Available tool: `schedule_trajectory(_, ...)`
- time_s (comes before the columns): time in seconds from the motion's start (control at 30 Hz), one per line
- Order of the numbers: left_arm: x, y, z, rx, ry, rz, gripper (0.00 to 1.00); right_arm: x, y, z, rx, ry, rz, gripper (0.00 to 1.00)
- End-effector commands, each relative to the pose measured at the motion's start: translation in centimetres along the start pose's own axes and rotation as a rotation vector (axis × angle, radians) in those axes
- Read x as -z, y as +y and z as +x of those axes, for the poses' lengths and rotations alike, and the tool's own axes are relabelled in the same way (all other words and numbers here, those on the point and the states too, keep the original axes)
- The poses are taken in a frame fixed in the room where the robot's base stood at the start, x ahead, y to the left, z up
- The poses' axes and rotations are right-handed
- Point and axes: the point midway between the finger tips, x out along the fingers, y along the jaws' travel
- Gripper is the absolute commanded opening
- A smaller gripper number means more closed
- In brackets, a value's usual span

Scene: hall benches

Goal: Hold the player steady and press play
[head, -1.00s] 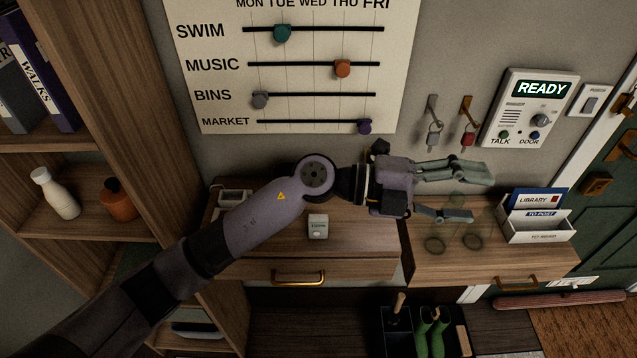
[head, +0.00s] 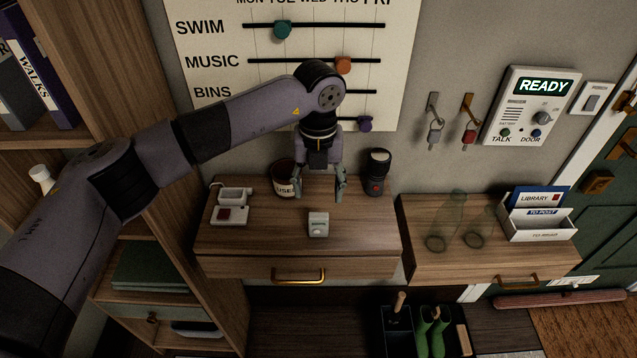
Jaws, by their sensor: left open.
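A small white-grey block (head: 318,226) with a dark label, too small to read, stands near the middle of that top. My left gripper (head: 320,194) points down behind and above this block, fingers apart and empty. It does not appear to touch anything. My right gripper is not in view.
A labelled dark cup (head: 283,180) stands just left of my left gripper, and a black torch-like object (head: 376,172) to its right. Clear glasses (head: 440,240) and a letter rack (head: 540,229) are on the right drawer unit. The left unit's front right (head: 365,235) is clear.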

Motion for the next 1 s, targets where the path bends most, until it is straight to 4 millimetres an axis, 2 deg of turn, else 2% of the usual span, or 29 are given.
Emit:
schedule_trajectory(0.37,0.1,-0.1,4.0,0.002,0.002,0.001,0.57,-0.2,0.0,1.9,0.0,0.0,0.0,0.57)
schedule_trajectory(0.6,0.1,-0.1,6.6,0.001,0.001,0.002,0.57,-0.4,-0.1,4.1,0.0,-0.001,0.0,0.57)
schedule_trajectory(0.8,0.1,-0.1,7.6,0.002,0.001,0.002,0.57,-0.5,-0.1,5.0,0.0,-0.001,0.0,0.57)
schedule_trajectory(1.0,0.1,-0.1,7.7,0.002,0.001,0.002,0.57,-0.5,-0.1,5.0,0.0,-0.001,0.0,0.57)
